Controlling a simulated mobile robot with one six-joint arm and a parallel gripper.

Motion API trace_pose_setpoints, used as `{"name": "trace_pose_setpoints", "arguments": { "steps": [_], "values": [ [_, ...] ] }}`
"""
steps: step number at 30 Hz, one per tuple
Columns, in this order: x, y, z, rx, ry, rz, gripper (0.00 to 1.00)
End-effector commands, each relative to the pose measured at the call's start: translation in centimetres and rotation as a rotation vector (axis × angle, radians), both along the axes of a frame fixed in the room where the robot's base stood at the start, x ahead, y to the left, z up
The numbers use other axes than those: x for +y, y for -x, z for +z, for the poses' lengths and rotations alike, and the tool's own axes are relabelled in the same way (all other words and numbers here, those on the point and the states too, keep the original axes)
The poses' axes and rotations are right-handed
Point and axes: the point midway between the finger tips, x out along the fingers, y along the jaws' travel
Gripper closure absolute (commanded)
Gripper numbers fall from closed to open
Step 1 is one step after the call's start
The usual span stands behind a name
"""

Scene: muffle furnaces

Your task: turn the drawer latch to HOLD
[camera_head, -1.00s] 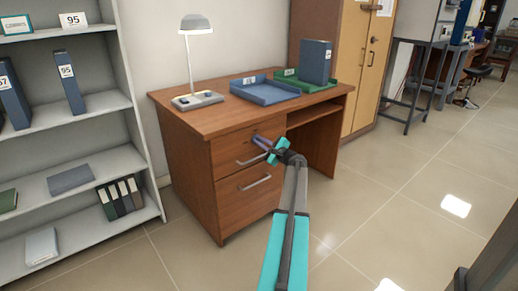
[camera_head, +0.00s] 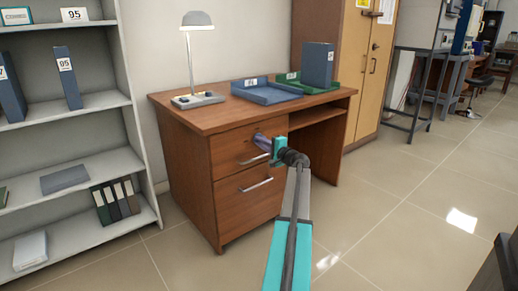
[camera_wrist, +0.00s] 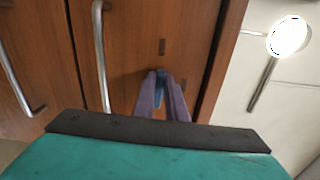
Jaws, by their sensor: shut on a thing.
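The desk's upper drawer (camera_head: 228,152) has a wood front and a metal bar handle (camera_head: 254,160). My gripper (camera_head: 262,141) reaches its upper right part. In the wrist view, my gripper's purple fingers (camera_wrist: 160,76) are shut on a small blue piece at the drawer front, which appears to be the latch (camera_wrist: 160,77). The fingers hide most of it, and I cannot read its setting. A small dark mark (camera_wrist: 162,47) shows on the wood beyond the fingertips.
The lower drawer (camera_head: 240,207) has its own bar handle (camera_head: 257,185). A lamp (camera_head: 197,60), a blue tray (camera_head: 268,97), and a green tray (camera_head: 315,88) with a blue binder (camera_head: 317,65) stand on the desk. Shelves (camera_head: 85,120) stand at left.

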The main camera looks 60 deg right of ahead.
Motion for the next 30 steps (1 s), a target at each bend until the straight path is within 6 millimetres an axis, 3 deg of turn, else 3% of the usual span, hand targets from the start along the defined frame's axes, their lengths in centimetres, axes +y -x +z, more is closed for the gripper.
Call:
{"name": "trace_pose_setpoints", "arguments": {
  "steps": [20,21,23,30],
  "values": [
    [0.39,-0.25,-0.25,0.025,0.067,0.011,1.00],
    [0.39,-0.25,-0.25,0.025,0.067,0.010,0.82],
    [0.34,-0.22,-0.23,0.025,0.067,0.009,0.72],
    [0.12,-0.04,-0.15,0.023,0.065,0.004,0.70]
  ]
}}
